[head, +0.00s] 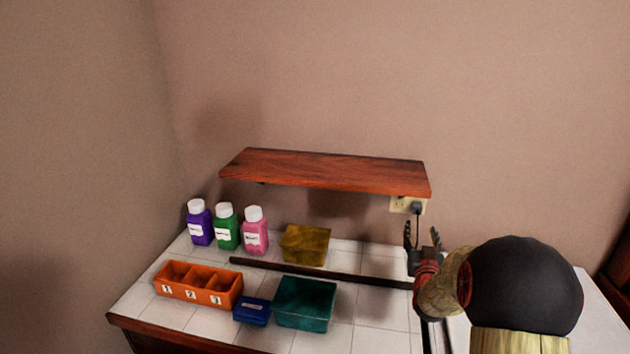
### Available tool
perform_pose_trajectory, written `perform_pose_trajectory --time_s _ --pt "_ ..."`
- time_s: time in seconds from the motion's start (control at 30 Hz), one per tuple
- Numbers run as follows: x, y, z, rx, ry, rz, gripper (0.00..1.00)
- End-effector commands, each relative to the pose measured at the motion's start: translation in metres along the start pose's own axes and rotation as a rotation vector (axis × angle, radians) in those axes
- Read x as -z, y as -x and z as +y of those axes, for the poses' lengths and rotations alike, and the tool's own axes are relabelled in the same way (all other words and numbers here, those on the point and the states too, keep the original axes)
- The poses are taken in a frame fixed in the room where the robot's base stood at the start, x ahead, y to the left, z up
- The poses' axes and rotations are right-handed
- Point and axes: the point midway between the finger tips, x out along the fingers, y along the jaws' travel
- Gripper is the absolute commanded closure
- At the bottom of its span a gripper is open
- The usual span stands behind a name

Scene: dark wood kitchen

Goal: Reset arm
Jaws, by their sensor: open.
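My gripper (421,236) shows in the head view at the right of the counter. Its two dark fingers point up and stand apart, with nothing between them. It is beside the right end of the wooden shelf, just below the wall outlet in the picture. My arm reaches to it from the lower right and hides part of the counter.
A wooden shelf (325,170) juts from the wall. Purple (200,228), green (227,232) and pink (255,236) bottles, a yellow box (306,246), an orange numbered tray (198,303), a blue box (252,312) and a teal bin (304,321) occupy the tiled counter (385,335).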

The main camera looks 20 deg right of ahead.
Motion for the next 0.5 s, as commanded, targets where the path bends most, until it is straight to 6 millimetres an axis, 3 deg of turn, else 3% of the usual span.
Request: perform_pose_trajectory --time_s 0.17,0.27,0.37,0.5 --pt "0.007 0.002 -0.01 0.013 0.001 -0.02 0.54" --pt "0.02 0.012 -0.033 0.044 0.004 -0.076 0.54" --pt "0.037 0.033 -0.068 0.092 0.012 -0.169 0.54" --pt "0.056 0.083 -0.114 0.165 0.033 -0.318 0.54"
